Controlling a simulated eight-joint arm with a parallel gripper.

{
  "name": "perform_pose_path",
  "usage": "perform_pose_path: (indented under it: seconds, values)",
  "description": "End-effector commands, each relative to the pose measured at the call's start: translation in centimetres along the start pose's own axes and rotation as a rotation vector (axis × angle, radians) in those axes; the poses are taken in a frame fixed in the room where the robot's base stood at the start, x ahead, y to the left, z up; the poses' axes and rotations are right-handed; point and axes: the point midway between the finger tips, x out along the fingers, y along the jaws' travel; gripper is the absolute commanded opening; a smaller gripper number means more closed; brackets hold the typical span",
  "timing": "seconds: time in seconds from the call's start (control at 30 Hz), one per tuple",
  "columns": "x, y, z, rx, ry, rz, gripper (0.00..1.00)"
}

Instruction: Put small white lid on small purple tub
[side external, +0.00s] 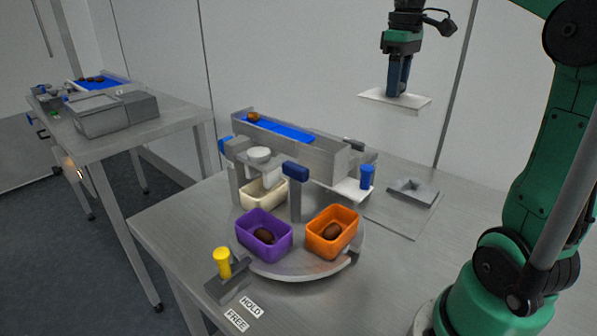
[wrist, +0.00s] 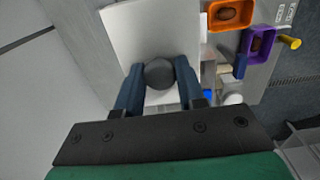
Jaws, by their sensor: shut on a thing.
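My gripper (side external: 398,88) is shut on the small white lid (side external: 376,97) and holds it high above the back right of the table. In the wrist view the white lid (wrist: 135,27) lies beyond my fingers, which close on a round dark knob (wrist: 160,74) on it. The small purple tub (side external: 264,252) stands open on the round grey turntable, with a brown date in it. It also shows at the right of the wrist view (wrist: 246,55). The lid is well apart from the tub.
An orange tub (side external: 352,246) with a date stands right of the purple tub; a cream tub (side external: 279,190) stands behind. A blue-belted conveyor (side external: 285,131) with dates, a blue knob (side external: 367,176) and a yellow-knobbed lever (side external: 223,263) stand around. A grey stand (side external: 413,193) sits at the right.

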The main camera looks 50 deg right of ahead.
Motion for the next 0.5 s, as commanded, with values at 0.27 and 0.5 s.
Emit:
perform_pose_path:
  seconds: [0.27,0.5]
  values:
    - [0.0,-8.3,-6.3,-0.016,0.000,0.001,0.00]
    - [0.0,-17.0,-9.3,-0.011,0.000,0.002,0.00]
